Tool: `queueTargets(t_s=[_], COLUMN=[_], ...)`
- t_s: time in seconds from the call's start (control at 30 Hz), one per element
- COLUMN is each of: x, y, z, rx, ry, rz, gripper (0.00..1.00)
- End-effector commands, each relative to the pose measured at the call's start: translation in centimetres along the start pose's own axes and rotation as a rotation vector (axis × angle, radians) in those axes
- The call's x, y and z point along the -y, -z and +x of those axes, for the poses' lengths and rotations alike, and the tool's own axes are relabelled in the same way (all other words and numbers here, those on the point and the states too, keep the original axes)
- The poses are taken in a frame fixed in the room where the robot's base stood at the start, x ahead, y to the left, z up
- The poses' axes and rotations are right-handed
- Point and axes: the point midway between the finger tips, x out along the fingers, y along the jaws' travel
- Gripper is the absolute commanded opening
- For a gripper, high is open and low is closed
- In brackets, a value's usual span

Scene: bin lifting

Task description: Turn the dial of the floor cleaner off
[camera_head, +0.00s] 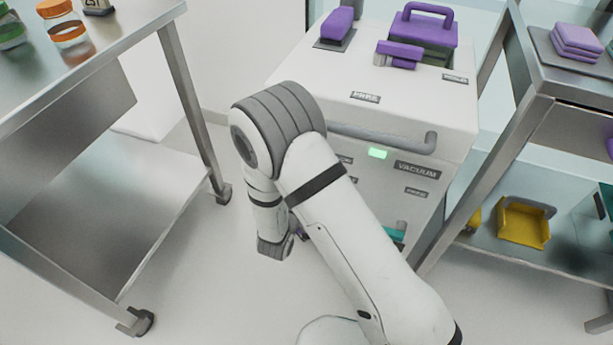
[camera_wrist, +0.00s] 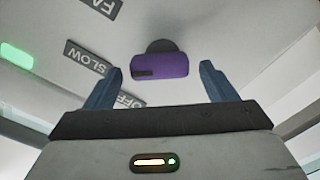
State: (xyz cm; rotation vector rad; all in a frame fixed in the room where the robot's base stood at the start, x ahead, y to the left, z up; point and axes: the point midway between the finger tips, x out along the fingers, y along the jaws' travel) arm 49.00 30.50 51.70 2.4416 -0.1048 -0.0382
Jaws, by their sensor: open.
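The floor cleaner (camera_head: 400,75) is a white box-shaped machine with a VACUUM label and a lit green lamp (camera_head: 377,153) on its front. In the wrist view its purple dial (camera_wrist: 172,65) shows ahead of my gripper (camera_wrist: 161,72), framed between the two blue fingers. The fingers are open and I see no contact with the dial. The dial's bar lies nearly level in the picture, with a dark mark at its left end. The SLOW label (camera_wrist: 86,60) and the OFF label (camera_wrist: 130,101) lie to its left. My arm hides most of the dial in the head view.
A grey handle bar (camera_head: 385,138) sticks out above the front panel. Purple items, including a carrier (camera_head: 425,25), sit on top of the cleaner. A steel table (camera_head: 150,20) stands left, and a shelf rack (camera_head: 535,115) with a yellow bin (camera_head: 522,222) stands right.

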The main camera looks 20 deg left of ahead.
Motion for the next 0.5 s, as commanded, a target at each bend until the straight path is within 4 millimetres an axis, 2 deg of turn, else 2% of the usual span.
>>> queueTargets(t_s=[0.3,0.5], x=[0.04,0.06], y=[0.10,0.11], z=[0.40,0.37], rx=[-0.002,-0.002], ry=[0.002,0.002], rz=[0.001,0.001], gripper=[0.78,0.63])
